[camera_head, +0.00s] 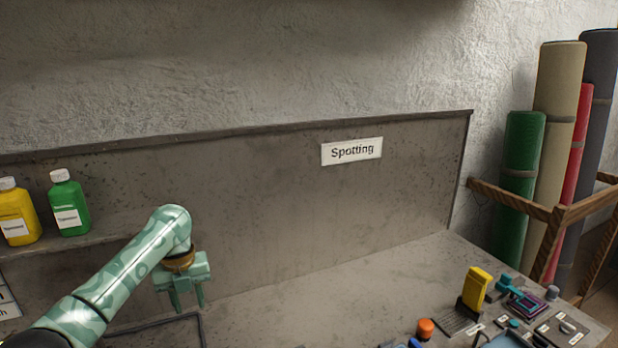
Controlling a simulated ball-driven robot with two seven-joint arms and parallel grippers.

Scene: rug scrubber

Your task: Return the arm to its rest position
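My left arm, patterned in pale green, comes in from the lower left. Its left gripper (188,301) points down over the grey work surface (330,275), near the back panel. Its two fingers stand apart with nothing visible between them. The gripper is just above or behind the dark-edged frame (203,330) on the surface; the exact height cannot be told. My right gripper is not in view.
A yellow bottle (17,218) and a green bottle (70,210) stand on a shelf at left. A "Spotting" sign (352,151) is on the panel. Rolled rugs (556,110) stand at right.

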